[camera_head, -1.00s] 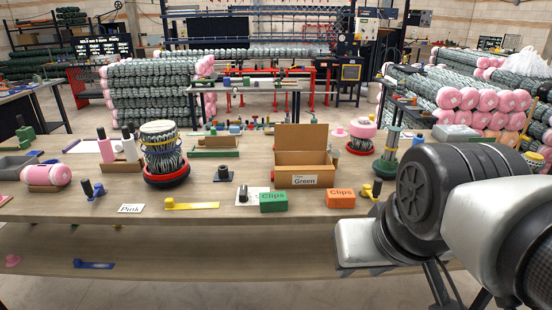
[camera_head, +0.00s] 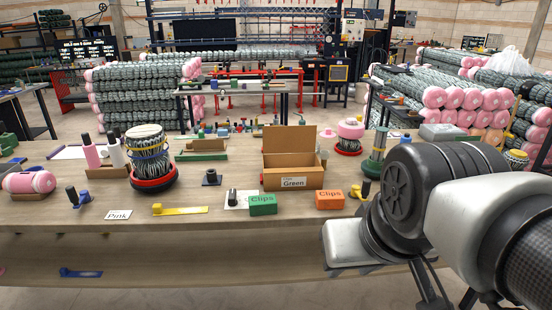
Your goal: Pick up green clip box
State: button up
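The green clip box (camera_head: 263,205), labelled "Clips", lies on the wooden table (camera_head: 230,222) near its front edge. It sits right of a white card with a dark item on it. An orange clip box (camera_head: 329,200) lies to its right. An open cardboard box (camera_head: 290,183) labelled "Green" stands behind them. My arm reaches in from the right, in front of the table's right part. My gripper's fingers do not show, so its opening cannot be seen.
A yellow tool (camera_head: 180,209) and a "Pink" card (camera_head: 118,215) lie left of the green box. A wire spool on a red base (camera_head: 153,183) stands farther left. A green post (camera_head: 376,160) stands at the right. The strip before the green box is clear.

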aim_at(264, 205)
jog(key=i+z, duration=0.15)
jog(key=i, duration=0.3)
jog(key=i+j+z, duration=0.15)
jog(key=i, duration=0.35)
jog(key=i+j+z, duration=0.15)
jog(key=i, duration=0.3)
